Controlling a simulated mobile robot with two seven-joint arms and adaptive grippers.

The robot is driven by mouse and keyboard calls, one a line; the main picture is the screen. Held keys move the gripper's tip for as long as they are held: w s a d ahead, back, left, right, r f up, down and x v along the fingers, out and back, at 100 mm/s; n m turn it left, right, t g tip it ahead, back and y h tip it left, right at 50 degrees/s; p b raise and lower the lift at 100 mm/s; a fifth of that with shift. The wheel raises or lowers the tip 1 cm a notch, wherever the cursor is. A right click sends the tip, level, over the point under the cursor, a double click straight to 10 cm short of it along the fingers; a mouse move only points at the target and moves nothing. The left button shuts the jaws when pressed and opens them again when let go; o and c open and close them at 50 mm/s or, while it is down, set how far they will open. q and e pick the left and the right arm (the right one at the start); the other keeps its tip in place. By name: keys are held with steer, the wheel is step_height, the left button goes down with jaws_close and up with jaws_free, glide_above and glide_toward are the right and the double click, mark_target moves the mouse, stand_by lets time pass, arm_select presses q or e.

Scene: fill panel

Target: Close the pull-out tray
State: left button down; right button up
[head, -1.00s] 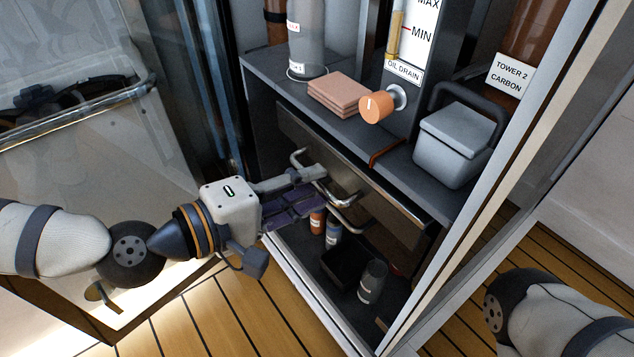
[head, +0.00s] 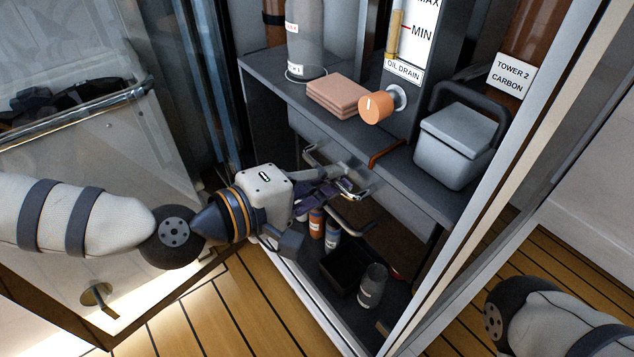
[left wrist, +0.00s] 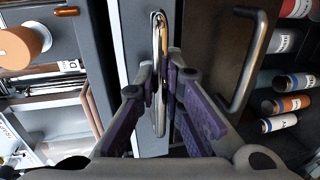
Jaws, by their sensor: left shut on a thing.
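The pull-out tray (head: 400,206) sits beneath the dark shelf, its grey front close under the shelf edge. I cannot tell whether it is fully flush. Its metal bar handle (head: 312,155) runs across the front. My left gripper (head: 342,187) comes in from the left and is shut on this handle. In the left wrist view, the purple-padded fingers (left wrist: 165,85) stand on both sides of the shiny handle (left wrist: 159,45). The fingers hide part of the handle and tray front. My right gripper is not in view; only part of my right arm shows at lower right.
A second handle (head: 350,218) sits just below, on a brown panel in the left wrist view (left wrist: 215,50). Small bottles (head: 332,236) and a dark bin (head: 343,268) stand in the lower compartment. An orange knob (head: 376,107) and grey lidded box (head: 455,146) are above.

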arm_select(q)
steer(key=shift+r+x, duration=0.2)
steer(key=shift+x, duration=0.9)
steer(key=shift+r, duration=0.15)
steer(key=c, duration=1.7)
jaws_free()
steer(key=shift+w+d, duration=0.1)
steer(key=shift+w, duration=0.05)
steer(key=v, duration=1.2)
